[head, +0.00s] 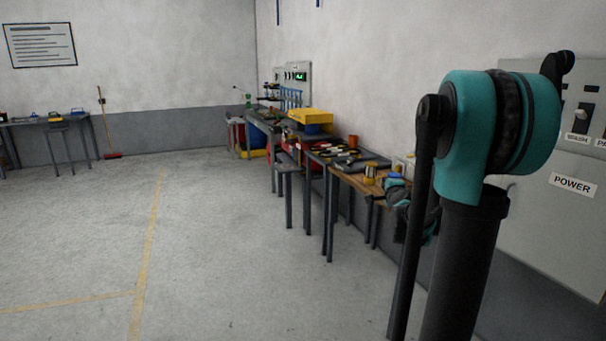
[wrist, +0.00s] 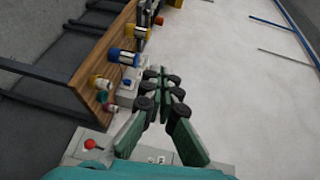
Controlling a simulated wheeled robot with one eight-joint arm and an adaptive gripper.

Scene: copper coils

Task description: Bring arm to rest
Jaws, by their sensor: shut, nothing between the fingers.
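My gripper (wrist: 162,76) shows in the middle of the wrist view, its green and black fingers closed together with nothing between them. It points over the pale wall and floats clear of the bench at its left. In the head view my teal and black arm rises at the right and hides part of what is behind it. A teal and dark part of my arm (head: 398,192) shows at the near end of the benches; the fingers cannot be made out there.
A wooden bench top (wrist: 91,69) carries several coils, including a blue one (wrist: 124,57). A grey panel with a red button (wrist: 89,144) is below. In the head view, benches line the right wall, with a yellow box (head: 310,115). The floor (head: 200,240) at left is clear.

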